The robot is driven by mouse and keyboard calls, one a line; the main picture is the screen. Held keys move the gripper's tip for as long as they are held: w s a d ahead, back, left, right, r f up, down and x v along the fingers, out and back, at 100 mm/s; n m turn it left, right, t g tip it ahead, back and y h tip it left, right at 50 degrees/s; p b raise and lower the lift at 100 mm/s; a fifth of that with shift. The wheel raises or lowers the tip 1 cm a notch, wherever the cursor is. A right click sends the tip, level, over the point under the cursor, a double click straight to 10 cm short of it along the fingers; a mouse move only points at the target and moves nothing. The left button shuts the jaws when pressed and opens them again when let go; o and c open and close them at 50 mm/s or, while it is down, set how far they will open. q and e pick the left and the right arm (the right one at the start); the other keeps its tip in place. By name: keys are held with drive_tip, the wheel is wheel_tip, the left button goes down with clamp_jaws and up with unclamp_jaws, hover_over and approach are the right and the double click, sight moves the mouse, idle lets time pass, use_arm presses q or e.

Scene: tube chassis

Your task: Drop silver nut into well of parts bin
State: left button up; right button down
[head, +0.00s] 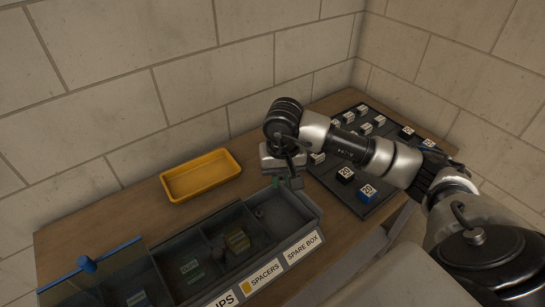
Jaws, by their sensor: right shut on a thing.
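My right gripper (291,182) reaches in from the right and points down over the far right end of the parts bin (312,204). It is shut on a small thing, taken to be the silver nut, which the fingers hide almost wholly. The bin is a long dark grey box with several compartments, and its front labels read "SPACERS" and "SPARE BOX", with a third ending in "IPS". The fingertips are near the bin's back right rim; their exact height above it cannot be told. My left gripper is not in view.
A yellow tray (164,187) sits empty behind the bin. A dark board (387,190) with several numbered blocks lies at the right, partly under my right arm. A clear lid with a blue bar (88,264) is at the bin's left. Brick walls stand behind the table.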

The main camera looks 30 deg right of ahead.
sight(282, 185)
drive_tip(key=f+b, duration=0.2)
drive_tip(key=f, duration=0.3)
drive_tip(key=shift+s+f, duration=0.15)
drive_tip(key=shift+s, duration=0.05)
drive_tip(key=shift+f, duration=0.15)
drive_tip(key=c, duration=1.1)
unclamp_jaws()
drive_tip(key=shift+o, duration=1)
use_arm(q)
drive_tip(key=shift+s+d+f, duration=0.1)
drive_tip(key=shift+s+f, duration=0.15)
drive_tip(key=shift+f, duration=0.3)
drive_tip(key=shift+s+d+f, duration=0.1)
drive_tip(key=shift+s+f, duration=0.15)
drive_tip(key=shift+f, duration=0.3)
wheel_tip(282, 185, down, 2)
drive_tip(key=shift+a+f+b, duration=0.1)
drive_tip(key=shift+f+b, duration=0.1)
drive_tip(key=shift+b, duration=1)
use_arm(e)
wheel_tip(282, 185, up, 11)
drive_tip(key=shift+f, duration=0.1)
